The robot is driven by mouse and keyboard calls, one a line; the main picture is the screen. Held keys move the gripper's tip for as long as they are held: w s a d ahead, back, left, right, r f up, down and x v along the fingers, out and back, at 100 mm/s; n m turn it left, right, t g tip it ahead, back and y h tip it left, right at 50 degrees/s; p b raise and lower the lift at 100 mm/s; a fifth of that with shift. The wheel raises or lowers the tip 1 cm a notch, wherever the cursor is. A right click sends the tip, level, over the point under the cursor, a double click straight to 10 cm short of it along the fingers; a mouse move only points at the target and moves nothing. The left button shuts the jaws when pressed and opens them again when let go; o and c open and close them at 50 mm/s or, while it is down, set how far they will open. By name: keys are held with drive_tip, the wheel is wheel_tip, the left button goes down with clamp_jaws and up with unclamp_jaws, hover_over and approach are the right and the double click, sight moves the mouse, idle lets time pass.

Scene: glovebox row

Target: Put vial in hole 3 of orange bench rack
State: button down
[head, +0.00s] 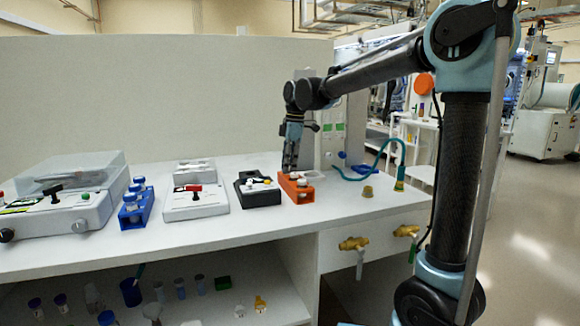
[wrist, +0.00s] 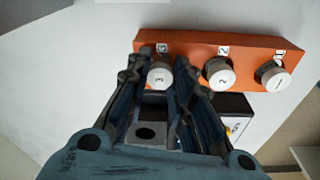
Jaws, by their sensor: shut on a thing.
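The orange bench rack (head: 304,197) stands on the white bench, below my gripper (head: 290,167). In the wrist view, the orange rack (wrist: 192,41) has a row of three white-capped vials beside small number labels. My gripper (wrist: 160,66) has its fingers on either side of the leftmost vial (wrist: 160,76), at the hole 3 end, and is shut on it. This vial lines up with hole 3; its lower part is hidden, so how deep it sits cannot be told. The middle vial (wrist: 219,74) and the right vial (wrist: 272,76) stand in the other holes.
A black device (head: 258,194) is just left of the rack. Further left are a white device with a red handle (head: 196,203) and a blue rack (head: 136,212).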

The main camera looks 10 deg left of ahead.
drive_tip(key=c, duration=1.4)
unclamp_jaws()
drive_tip(key=r, duration=0.4)
drive_tip(key=d+r, duration=0.1)
drive_tip(key=r, duration=0.7)
drive_tip(key=shift+w+d, duration=0.2)
drive_tip(key=shift+w, duration=0.05)
